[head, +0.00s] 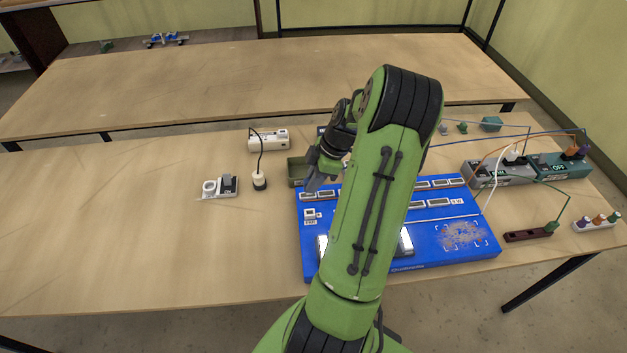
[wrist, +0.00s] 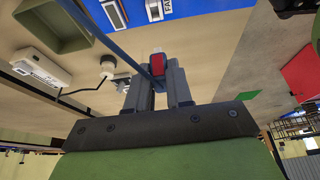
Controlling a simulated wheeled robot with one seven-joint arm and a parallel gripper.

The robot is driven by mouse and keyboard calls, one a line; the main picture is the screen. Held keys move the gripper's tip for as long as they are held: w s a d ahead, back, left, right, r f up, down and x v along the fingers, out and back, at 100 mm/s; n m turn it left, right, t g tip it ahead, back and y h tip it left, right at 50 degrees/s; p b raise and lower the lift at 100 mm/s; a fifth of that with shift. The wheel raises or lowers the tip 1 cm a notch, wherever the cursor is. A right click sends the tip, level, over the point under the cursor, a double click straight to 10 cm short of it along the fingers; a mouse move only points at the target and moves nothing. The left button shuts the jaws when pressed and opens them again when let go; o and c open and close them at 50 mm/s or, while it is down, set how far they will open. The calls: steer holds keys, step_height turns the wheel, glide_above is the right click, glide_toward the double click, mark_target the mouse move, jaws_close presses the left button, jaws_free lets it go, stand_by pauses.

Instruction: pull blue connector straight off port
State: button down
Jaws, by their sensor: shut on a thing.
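My gripper (wrist: 160,68) is shut on a small blue connector (wrist: 157,84) with a red end in the wrist view. A blue cable (wrist: 105,38) runs from the jaws toward the upper left. In the head view my gripper (head: 318,178) is at the left rear of the blue lightbox board (head: 345,258), and the connector cannot be made out there. The board's edge also shows at the top of the wrist view (wrist: 185,8). My arm hides the board's middle, and I cannot tell which port the connector belongs to or whether it touches one.
A green tray (head: 296,172) stands behind the board's left side. A white power strip (head: 268,140), a black-corded plug (head: 259,181) and a small switch unit (head: 220,187) lie left. Power boxes with wires (head: 500,172) stand right. The table's left part is clear.

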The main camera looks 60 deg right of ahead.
steer(key=shift+r+p, duration=0.65)
steer(key=shift+r, duration=0.35)
steer(key=shift+r+p, duration=2.15)
steer(key=shift+r, duration=0.85)
steer(key=shift+w, duration=0.1)
